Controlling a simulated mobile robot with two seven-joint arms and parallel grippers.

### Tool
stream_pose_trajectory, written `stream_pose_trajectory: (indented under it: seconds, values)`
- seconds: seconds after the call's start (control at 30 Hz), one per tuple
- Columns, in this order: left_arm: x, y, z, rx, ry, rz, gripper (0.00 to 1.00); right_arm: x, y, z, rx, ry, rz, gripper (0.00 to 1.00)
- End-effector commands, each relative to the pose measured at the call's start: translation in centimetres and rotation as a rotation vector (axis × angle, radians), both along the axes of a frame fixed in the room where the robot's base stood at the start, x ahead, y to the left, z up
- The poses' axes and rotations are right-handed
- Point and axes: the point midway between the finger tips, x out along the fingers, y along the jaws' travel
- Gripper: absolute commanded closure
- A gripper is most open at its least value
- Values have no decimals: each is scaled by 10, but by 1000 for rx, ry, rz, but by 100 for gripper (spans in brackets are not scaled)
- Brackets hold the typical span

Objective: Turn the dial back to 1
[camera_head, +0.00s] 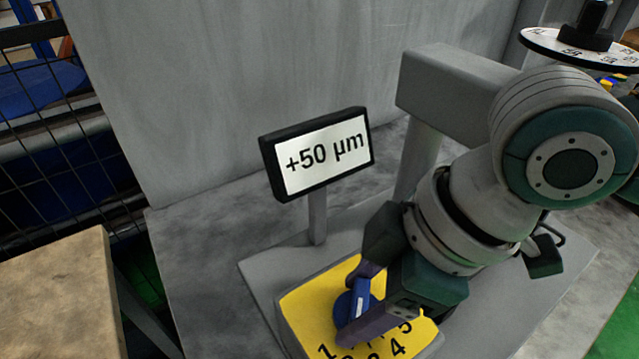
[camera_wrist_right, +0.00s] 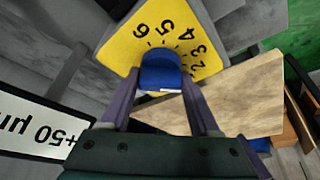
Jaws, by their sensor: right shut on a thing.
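The dial is a blue knob (camera_head: 345,304) with a white mark, on a yellow plate (camera_head: 310,297) with black numbers. The right gripper (camera_head: 358,298) is shut on the knob, one finger on each side of it. In the right wrist view the blue knob (camera_wrist_right: 160,72) sits between the two purple fingers, and numbers run around it on the yellow plate (camera_wrist_right: 130,40). I cannot tell which number the white mark points to. A black-framed display (camera_head: 322,153) reads +50 µm. My left gripper is not in view.
A grey post with a block (camera_head: 450,85) stands behind the right arm. A white numbered disc with a black knob (camera_head: 590,40) is at the top right. A wooden tabletop (camera_head: 55,290) is at the lower left, by a wire mesh fence (camera_head: 50,130).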

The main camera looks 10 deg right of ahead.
Motion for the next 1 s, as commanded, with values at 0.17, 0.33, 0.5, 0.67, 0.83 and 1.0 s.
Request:
stream_pose_trajectory:
  seconds: [0.17,0.33,0.5,0.67,0.83,1.0]
  values:
    - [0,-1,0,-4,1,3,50,0,0,0,0,1,0,92]
    - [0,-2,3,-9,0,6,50,0,0,1,1,1,-9,93]
    - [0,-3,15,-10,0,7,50,-1,1,4,2,3,-61,93]
    - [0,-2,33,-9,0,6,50,-1,1,6,3,5,-158,93]
    - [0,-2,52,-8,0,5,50,-2,1,6,3,6,-280,93]
    - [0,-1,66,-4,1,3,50,-1,1,4,2,6,-391,93]
